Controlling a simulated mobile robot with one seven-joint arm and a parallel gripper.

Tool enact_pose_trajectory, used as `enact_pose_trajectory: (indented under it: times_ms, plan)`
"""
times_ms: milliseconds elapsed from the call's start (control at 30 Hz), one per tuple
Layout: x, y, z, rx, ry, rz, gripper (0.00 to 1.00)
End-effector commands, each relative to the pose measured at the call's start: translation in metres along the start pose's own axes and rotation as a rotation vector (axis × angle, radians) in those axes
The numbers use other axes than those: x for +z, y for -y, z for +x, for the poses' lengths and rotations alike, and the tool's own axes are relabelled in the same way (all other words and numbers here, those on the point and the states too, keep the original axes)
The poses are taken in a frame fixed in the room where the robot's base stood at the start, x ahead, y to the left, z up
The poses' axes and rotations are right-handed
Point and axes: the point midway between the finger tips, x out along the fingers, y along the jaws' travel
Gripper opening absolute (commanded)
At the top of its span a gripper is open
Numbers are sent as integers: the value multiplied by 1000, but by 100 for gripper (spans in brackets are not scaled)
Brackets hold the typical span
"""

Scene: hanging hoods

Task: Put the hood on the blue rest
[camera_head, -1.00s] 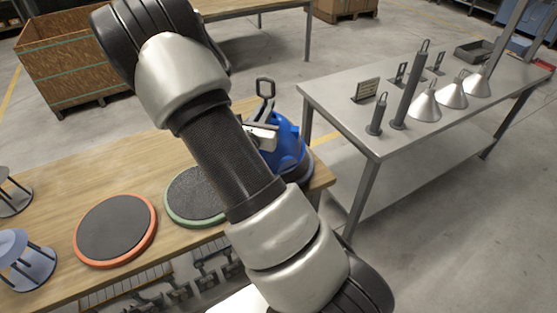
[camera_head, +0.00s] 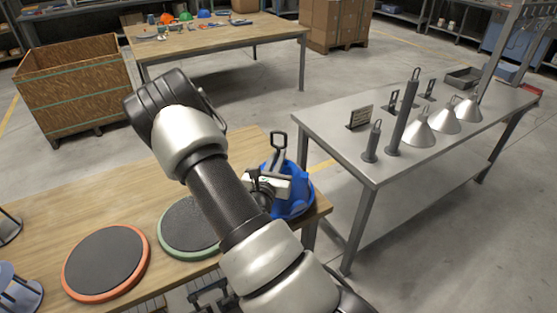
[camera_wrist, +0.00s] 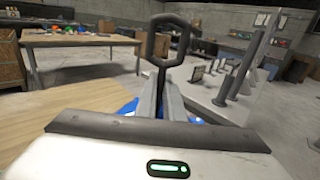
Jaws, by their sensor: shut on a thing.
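My gripper (camera_head: 276,162) is at the right end of the wooden table, shut on the upright handle of the hood. The handle's dark loop (camera_head: 278,140) stands up above the fingers. In the wrist view the loop (camera_wrist: 163,42) rises just beyond the fingertips (camera_wrist: 162,98). A blue rounded body (camera_head: 297,203) shows below the gripper, and blue also shows in the wrist view (camera_wrist: 127,107). My gripper and wrist cover much of it. I cannot tell where hood ends and blue rest begins, or whether they touch.
A green-rimmed pad (camera_head: 185,228) and an orange-rimmed pad (camera_head: 105,263) lie left on the wooden table (camera_head: 60,215). A steel table (camera_head: 350,155) at right holds grey cone hoods (camera_head: 421,132) and upright posts (camera_head: 402,115). A floor gap separates the tables.

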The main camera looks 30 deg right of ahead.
Motion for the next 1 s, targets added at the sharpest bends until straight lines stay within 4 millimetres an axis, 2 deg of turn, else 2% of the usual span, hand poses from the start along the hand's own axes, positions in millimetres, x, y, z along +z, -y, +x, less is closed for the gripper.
enact_pose_trajectory:
  times_ms: [267,300,400,767,867,1000]
  plan:
    - [-6,1,0,-2,3,2,0]
    - [-8,1,0,-2,-1,1,10]
    - [-8,1,0,-2,-1,1,27]
    - [-8,0,-4,-1,0,1,27]
    - [-8,-1,-15,1,-1,1,27]
    - [-8,-1,-42,2,-2,0,27]
